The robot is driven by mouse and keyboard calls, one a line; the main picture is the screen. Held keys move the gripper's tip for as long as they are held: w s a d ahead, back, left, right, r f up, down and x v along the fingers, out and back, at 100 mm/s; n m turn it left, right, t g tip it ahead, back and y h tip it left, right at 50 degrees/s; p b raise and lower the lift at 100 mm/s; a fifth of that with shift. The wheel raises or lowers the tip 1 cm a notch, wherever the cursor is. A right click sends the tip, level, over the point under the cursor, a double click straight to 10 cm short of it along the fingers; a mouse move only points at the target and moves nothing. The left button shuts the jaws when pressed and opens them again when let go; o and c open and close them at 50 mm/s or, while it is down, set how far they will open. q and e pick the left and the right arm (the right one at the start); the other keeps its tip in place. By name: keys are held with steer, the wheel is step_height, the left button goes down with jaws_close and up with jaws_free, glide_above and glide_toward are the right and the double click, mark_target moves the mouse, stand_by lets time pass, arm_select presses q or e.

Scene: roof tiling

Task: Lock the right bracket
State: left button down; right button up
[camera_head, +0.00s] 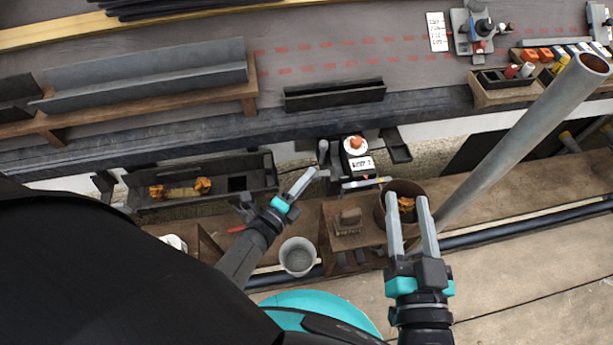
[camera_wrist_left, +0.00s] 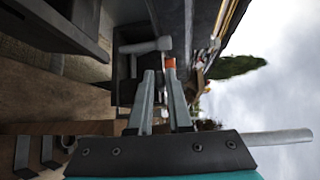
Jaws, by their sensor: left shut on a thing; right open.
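A dark bracket (camera_head: 397,148) sits on the eave edge, right of the central station; I cannot tell whether it is locked. My left gripper (camera_head: 308,174) is shut, with its fingertips below the grey upright peg (camera_head: 323,152). In the left wrist view its fingers (camera_wrist_left: 160,76) converge on a small orange-tipped piece (camera_wrist_left: 169,63) beside a grey T-shaped part (camera_wrist_left: 146,47). What lies between the fingers is mostly hidden. My right gripper (camera_head: 408,202) is open and empty, its fingers in front of the brown round container (camera_head: 386,210).
A dark gutter (camera_head: 240,184) holding orange-brown clumps hangs at left. The central station (camera_head: 353,155) carries a white label. A grey bucket (camera_head: 298,257) and a brush-like block (camera_head: 348,218) are in front. A long grey pipe (camera_head: 520,145) slants at right.

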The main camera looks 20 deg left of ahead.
stand_by(0.6)
arm_select(q)
steer(key=c, duration=0.8)
jaws_free()
steer(key=shift+c, duration=0.2)
steer(key=p+v, duration=0.3)
steer(key=v, duration=1.2)
arm_select(e)
steer(key=d+f+g+h, duration=0.1)
steer(key=g, duration=0.1)
steer(key=d+f+g, duration=0.1)
steer(key=d+g, duration=0.1)
steer(key=d+f+g+h, duration=0.1)
steer(key=shift+w+d+f+n+g+h, duration=0.1)
steer(key=shift+w+d+n+g+h, duration=0.1)
steer(key=shift+w+n+g+h, duration=0.15)
arm_select(q)
steer(key=shift+f, duration=0.1)
arm_select(e)
steer(key=shift+s, duration=0.1)
